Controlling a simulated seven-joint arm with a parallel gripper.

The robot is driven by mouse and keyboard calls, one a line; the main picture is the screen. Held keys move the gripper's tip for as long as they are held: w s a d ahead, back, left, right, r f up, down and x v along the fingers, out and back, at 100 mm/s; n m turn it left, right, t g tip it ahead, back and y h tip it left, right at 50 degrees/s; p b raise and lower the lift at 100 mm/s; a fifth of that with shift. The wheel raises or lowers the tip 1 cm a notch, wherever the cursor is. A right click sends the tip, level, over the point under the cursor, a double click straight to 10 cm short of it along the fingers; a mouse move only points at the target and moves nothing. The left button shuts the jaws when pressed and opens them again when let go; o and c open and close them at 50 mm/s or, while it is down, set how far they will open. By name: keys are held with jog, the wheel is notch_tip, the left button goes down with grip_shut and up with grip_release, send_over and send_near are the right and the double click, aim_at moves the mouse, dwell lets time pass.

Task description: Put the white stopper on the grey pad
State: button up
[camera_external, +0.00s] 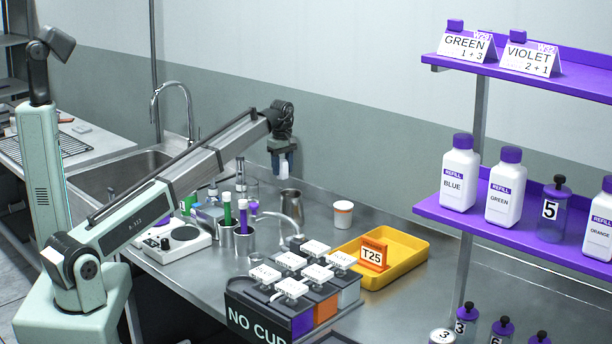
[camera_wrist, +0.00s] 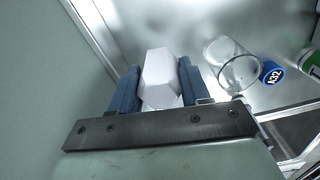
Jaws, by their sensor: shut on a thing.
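The white stopper (camera_wrist: 158,75) is a faceted white piece between the two blue fingers of my gripper (camera_wrist: 155,85) in the wrist view. My gripper is shut on it. In the external view my gripper (camera_external: 283,165) hangs fingers down near the back wall, above the worktop and over the area of a metal cup (camera_external: 291,204). I cannot pick out the grey pad with certainty in either view.
A dark box of several white-topped containers (camera_external: 290,288) stands in front. A clear glass (camera_wrist: 238,72) and blue A32 cap (camera_wrist: 271,73) show in the wrist view.

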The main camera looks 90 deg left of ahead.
jog(key=shift+r, duration=0.45)
jog(key=w+d+r+m, duration=0.2)
jog(key=w+d+r, duration=0.1)
jog(key=w+d, duration=0.75)
jog(key=w+d+r+m, duration=0.1)
jog(key=d+r, duration=0.1)
jog(key=d, duration=0.7)
jog(key=w+d+r+m, duration=0.1)
jog(key=w+d, duration=0.1)
jog(key=d, duration=0.6)
jog(key=s+d+n, duration=0.6)
jog(key=s+d, duration=0.3)
jog(key=d, duration=0.2)
jog(key=shift+a+f, duration=0.15)
jog(key=shift+f, duration=4.8)
jog(key=shift+s+f, duration=0.1)
jog(key=shift+f, duration=0.45)
jog(key=o, duration=1.1)
jog(key=shift+c, duration=0.2)
